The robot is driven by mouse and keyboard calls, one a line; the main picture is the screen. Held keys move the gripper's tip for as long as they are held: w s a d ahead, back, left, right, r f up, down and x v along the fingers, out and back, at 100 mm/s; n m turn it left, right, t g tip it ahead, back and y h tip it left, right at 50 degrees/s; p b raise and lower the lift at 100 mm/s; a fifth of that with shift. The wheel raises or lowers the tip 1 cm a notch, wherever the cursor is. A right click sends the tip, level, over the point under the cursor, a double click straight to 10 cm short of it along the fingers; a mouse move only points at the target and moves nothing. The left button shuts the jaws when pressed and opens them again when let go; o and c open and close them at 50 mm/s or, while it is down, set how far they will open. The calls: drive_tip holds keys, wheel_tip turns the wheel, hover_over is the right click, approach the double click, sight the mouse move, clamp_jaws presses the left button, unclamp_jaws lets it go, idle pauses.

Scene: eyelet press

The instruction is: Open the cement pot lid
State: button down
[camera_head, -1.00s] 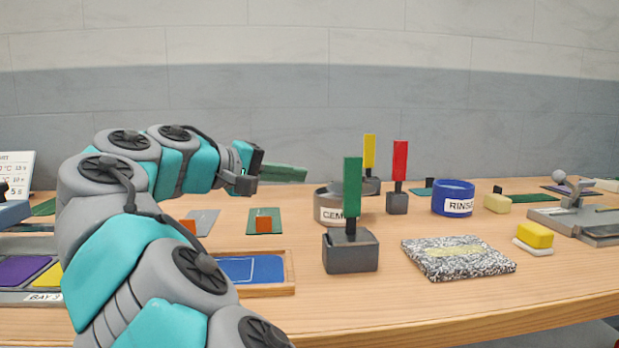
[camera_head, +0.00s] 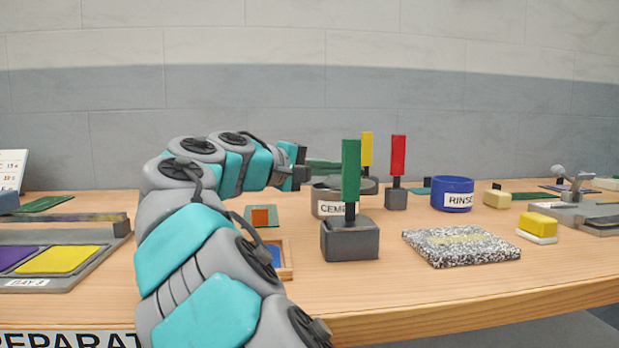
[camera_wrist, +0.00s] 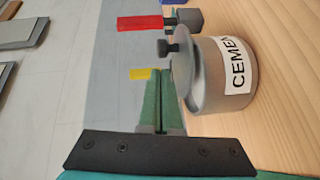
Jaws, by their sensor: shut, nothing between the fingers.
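The grey cement pot (camera_head: 325,203) with its white label stands on the bench, partly behind a green-handled brush. The pot is large in the wrist view (camera_wrist: 222,75), lying sideways in the picture. Contact cannot be told. In the head view my gripper (camera_head: 335,167) is at the pot's top, its tips partly hidden by the green handle.
The green-handled brush in its dark block (camera_head: 350,240) stands just in front of the pot. The yellow-handled brush (camera_head: 366,150) and red-handled brush (camera_head: 398,157) stand behind and right. A blue rinse pot (camera_head: 452,195) and speckled pad (camera_head: 460,246) lie to the right.

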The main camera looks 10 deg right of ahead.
drive_tip(key=shift+s+d+f, duration=0.15)
drive_tip(key=shift+d, duration=0.45)
drive_tip(key=shift+s+d, duration=0.15)
drive_tip(key=shift+d, duration=0.05)
